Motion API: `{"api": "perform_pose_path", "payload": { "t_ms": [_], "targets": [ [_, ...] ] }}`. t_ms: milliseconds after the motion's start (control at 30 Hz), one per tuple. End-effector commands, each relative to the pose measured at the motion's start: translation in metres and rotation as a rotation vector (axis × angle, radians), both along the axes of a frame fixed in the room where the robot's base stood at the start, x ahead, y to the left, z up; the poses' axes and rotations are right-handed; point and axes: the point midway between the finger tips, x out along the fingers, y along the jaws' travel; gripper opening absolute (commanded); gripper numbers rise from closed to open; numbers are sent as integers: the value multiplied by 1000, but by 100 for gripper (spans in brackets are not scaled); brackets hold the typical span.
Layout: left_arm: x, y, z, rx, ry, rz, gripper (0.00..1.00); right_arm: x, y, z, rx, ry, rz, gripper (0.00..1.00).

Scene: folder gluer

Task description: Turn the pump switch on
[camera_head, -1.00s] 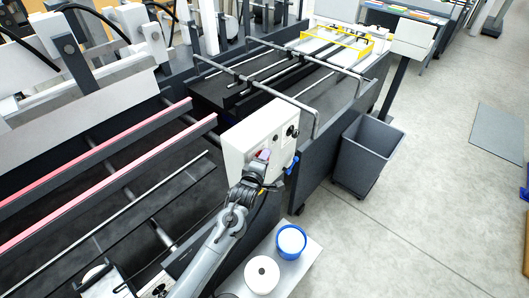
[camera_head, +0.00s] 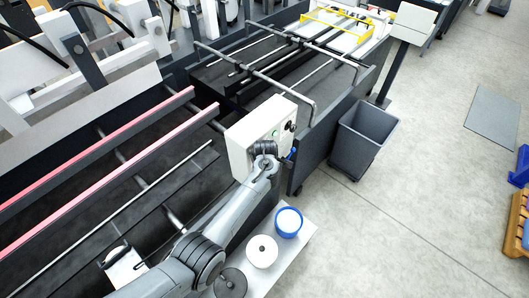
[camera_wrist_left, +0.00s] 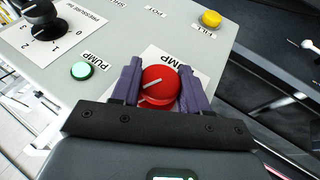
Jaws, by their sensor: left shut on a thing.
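The pump switch (camera_wrist_left: 158,82) is a round red knob with a white pointer line, on the face of a pale control box (camera_head: 240,150). In the left wrist view my left gripper (camera_wrist_left: 160,88) has one purple finger on each side of the red knob, shut on it. The white line slants across the knob. A bright green lamp (camera_wrist_left: 82,70) labelled PUMP sits to the left of the knob. In the head view my left wrist hides the knob and the fingertips. My right gripper is not in view.
A black pressure dial (camera_wrist_left: 46,22) and a yellow FILL button (camera_wrist_left: 211,18) share the panel. A grey bin (camera_head: 362,138) stands right of the machine. A blue-rimmed tub (camera_head: 288,222) and a white round container (camera_head: 262,251) stand below the box.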

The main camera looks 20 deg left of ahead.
Motion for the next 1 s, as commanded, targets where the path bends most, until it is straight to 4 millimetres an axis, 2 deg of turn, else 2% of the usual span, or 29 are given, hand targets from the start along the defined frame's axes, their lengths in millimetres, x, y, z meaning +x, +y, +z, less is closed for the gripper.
{"api": "perform_pose_path", "payload": {
  "t_ms": [300,800,833,967,1000],
  "targets": [
    [1,0,0,41,103,0,14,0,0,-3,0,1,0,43],
    [0,1,0,47,121,0,14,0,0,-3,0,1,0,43],
    [0,1,0,47,121,0,46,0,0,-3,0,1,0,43],
    [0,1,0,47,121,0,66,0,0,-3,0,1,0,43],
    [0,1,0,47,120,1,67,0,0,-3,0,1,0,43]
  ]
}}
